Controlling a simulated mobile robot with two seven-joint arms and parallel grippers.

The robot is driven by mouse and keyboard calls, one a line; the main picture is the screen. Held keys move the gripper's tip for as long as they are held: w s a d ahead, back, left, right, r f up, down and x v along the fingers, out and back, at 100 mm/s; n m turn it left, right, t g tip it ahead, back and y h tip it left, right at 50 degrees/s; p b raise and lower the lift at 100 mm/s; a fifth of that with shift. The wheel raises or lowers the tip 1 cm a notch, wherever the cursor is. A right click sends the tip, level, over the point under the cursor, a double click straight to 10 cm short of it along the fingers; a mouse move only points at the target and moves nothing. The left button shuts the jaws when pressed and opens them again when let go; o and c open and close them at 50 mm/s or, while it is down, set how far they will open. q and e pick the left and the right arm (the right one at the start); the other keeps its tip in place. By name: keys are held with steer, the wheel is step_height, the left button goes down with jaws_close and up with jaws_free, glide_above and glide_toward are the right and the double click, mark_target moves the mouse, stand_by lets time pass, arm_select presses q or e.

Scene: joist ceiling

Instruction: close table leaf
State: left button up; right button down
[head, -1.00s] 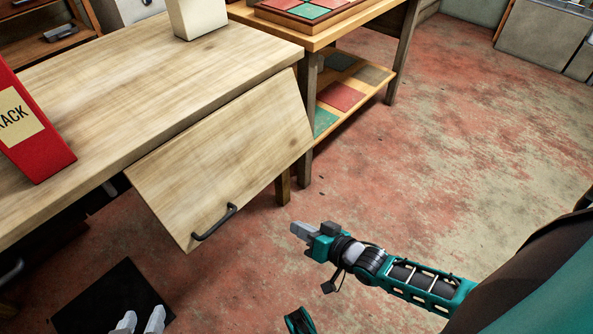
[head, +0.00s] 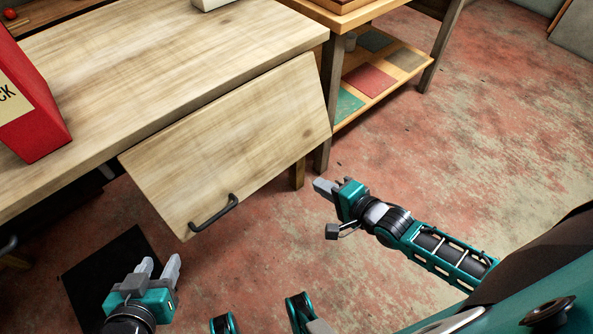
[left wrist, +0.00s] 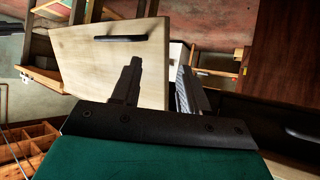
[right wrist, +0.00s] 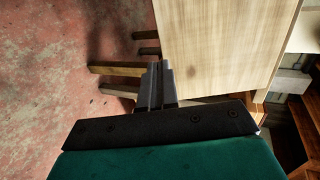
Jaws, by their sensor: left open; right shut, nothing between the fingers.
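The wooden table leaf (head: 240,135) hangs down at a slant from the front edge of the wooden table (head: 190,65). A dark bar handle (head: 214,213) is fixed near its lower edge. My left gripper (head: 158,268) is open and empty, below and left of the handle, apart from the leaf. The left wrist view shows the leaf (left wrist: 115,65) and the handle (left wrist: 120,38) beyond the fingers. My right gripper (head: 322,188) is shut and empty, to the right of the leaf, apart from it. The right wrist view shows the leaf (right wrist: 225,50) past its fingertips.
A red box file (head: 35,115) stands on the table's left part. A pale box (head: 212,3) stands at its back. A wooden shelf unit (head: 385,75) with coloured panels stands right of the table. A dark mat (head: 100,270) lies below. The floor to the right is clear.

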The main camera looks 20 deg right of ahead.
steer(key=b, duration=0.2)
glide_toward(288, 167)
steer(key=w+f, duration=0.1)
steer(key=w, duration=0.1)
arm_select(q)
steer(key=shift+w+d+f+h+b, duration=0.2)
steer(key=shift+d+f+b, duration=0.2)
steer(key=shift+f+b, duration=0.15)
steer(key=shift+w+d+f+h+b, duration=0.1)
steer(key=shift+w+d+f+b, duration=0.05)
steer(key=shift+d+f+b, duration=0.3)
arm_select(e)
steer(key=shift+a+x, duration=0.15)
steer(key=shift+x, duration=1.05)
steer(key=shift+a+x, duration=0.15)
steer(key=shift+x, duration=1)
arm_select(q)
steer(key=shift+a, duration=0.15)
